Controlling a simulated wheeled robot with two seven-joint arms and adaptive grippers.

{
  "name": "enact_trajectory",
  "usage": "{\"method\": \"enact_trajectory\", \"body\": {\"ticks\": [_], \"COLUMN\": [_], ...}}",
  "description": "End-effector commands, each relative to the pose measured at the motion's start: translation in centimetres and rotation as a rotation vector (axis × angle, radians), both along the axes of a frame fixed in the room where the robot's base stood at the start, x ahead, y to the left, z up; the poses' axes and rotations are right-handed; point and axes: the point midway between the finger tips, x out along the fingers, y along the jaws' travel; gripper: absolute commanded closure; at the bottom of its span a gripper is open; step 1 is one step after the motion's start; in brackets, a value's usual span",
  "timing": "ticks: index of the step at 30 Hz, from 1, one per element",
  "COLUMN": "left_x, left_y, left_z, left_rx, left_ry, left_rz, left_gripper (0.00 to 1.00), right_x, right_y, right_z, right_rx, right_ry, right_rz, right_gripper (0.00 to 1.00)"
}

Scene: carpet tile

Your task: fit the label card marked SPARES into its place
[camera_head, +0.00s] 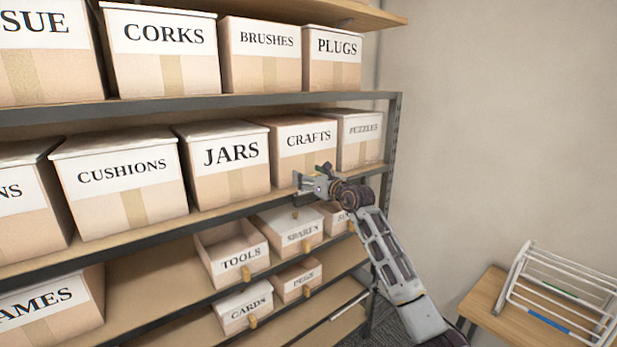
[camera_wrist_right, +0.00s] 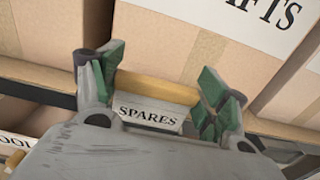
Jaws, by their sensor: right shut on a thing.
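My right gripper (camera_head: 308,182) is at the front edge of the middle shelf, below the CRAFTS box. In the right wrist view its green-padded fingers (camera_wrist_right: 160,88) are at either end of a tan bar. A white card reading SPARES (camera_wrist_right: 148,115) shows just below that bar, in front of the shelf edge, and looks joined to it. The gripper body hides the card's lower part. My left gripper is not in view.
The TOOLS bin (camera_head: 240,258) stands left of the SPARES bin. The CARDS bin (camera_head: 243,309) and PEGS bin (camera_head: 302,281) are below. The CRAFTS box (camera_head: 305,140) is close behind the gripper. A white rack (camera_head: 560,290) stands on a wooden table (camera_head: 484,300) at right.

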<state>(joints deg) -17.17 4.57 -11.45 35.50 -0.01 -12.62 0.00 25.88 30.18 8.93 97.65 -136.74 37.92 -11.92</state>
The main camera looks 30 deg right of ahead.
Motion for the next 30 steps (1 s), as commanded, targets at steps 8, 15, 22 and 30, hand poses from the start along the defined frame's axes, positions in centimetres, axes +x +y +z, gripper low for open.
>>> {"method": "enact_trajectory", "body": {"ticks": [8,15,22,30], "left_x": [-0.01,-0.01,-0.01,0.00], "left_y": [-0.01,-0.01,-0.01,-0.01], "left_z": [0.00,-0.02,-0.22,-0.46], "left_rx": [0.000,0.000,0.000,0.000], "left_ry": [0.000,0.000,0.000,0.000], "left_rz": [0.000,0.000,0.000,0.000], "left_gripper": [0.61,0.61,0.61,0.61], "right_x": [0.00,0.00,0.00,0.00], "right_y": [0.00,0.01,0.01,0.01], "right_z": [-0.05,-0.09,-0.41,-0.82], "right_rx": [0.000,0.000,0.000,0.000], "right_ry": [0.000,0.000,0.000,0.000], "right_rz": [0.000,0.000,0.000,0.000], "right_gripper": [0.40,0.40,0.40,0.40]}}
